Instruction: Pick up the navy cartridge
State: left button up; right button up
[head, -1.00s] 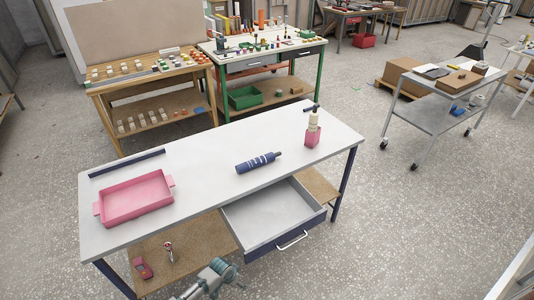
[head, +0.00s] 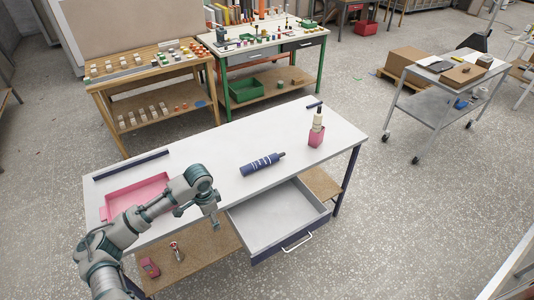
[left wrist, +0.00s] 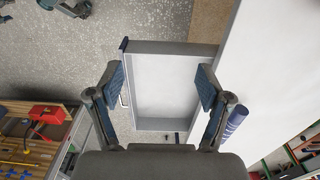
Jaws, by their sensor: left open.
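The navy cartridge (head: 262,164) lies on its side on the white table (head: 225,171), right of the middle, with pale bands and a narrow dark tip pointing right. It also shows in the left wrist view (left wrist: 235,121), partly hidden behind the right finger. My left gripper (head: 215,222) hangs at the table's front edge, left of the cartridge and apart from it. In the left wrist view the left gripper (left wrist: 160,92) is open and empty, with the open drawer (left wrist: 165,75) beyond its fingers. My right gripper is not in view.
The pulled-out drawer (head: 290,224) juts from the table's front. A pink tray (head: 128,196) sits at left, partly behind my arm. A pink holder with a bottle (head: 316,137) stands right of the cartridge. Dark strips lie along the back edge. The tabletop around the cartridge is clear.

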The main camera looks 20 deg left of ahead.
aim_at(273, 159)
jog(key=i, duration=1.5)
